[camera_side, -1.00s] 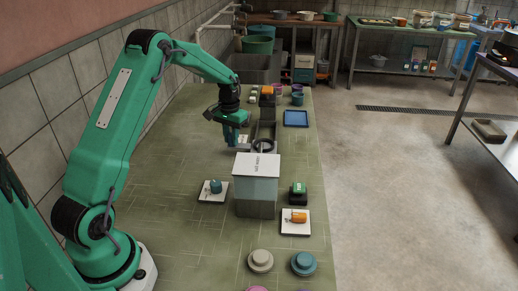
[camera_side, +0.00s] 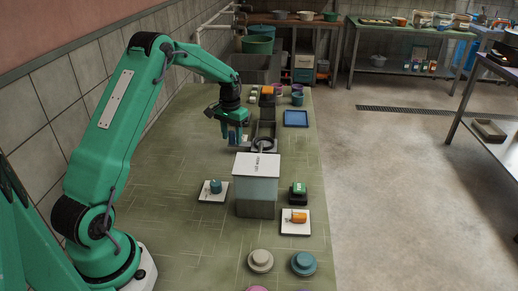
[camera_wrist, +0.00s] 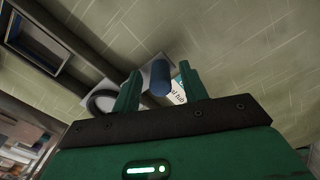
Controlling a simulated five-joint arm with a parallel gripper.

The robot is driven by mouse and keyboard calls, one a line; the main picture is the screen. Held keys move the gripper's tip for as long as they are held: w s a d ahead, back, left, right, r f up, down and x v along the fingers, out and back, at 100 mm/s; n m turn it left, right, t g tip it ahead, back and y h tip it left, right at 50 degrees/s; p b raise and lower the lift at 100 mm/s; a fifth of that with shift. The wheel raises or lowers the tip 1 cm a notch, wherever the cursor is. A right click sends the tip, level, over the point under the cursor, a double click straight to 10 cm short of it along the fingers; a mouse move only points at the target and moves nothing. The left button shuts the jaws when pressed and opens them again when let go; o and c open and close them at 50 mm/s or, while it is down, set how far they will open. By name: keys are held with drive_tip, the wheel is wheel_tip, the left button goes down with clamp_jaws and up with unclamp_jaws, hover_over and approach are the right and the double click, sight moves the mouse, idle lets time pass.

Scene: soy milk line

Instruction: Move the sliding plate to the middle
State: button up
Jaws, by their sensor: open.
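The sliding plate appears to be the pale plate beside a dark ring (camera_side: 263,139) at the end of a dark track, behind the white-topped box. In the wrist view a blue upright knob (camera_wrist: 160,73) stands on a pale plate (camera_wrist: 146,74), with a grey ring (camera_wrist: 88,104) to its left. My gripper (camera_side: 237,141) is low beside the ring, on its left. In the wrist view my gripper (camera_wrist: 158,78) is open, with its fingers on either side of the knob. Contact with the knob cannot be told. Part of the plate is hidden by the fingers.
A grey-blue box (camera_side: 256,190) with a white labelled lid stands just in front. A dark green-topped block (camera_side: 298,192) and a blue tray (camera_side: 296,118) lie right. The left counter is clear.

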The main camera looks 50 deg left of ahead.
drive_tip(key=shift+r, duration=3.9)
drive_tip(key=shift+d+r, duration=0.35)
drive_tip(key=shift+r, duration=0.1)
drive_tip(key=s+d+r+m+t, duration=0.2)
drive_tip(key=s+d+r+t, duration=0.1)
drive_tip(key=s+d+r, duration=0.85)
drive_tip(key=s+d+m+t, duration=0.1)
drive_tip(key=s+d+t, duration=0.1)
drive_tip(key=s+d, duration=1)
drive_tip(key=s, duration=0.3)
drive_tip(key=shift+s+d+m+t, duration=0.15)
drive_tip(key=shift+s+m+t, duration=0.15)
drive_tip(key=shift+s, duration=0.1)
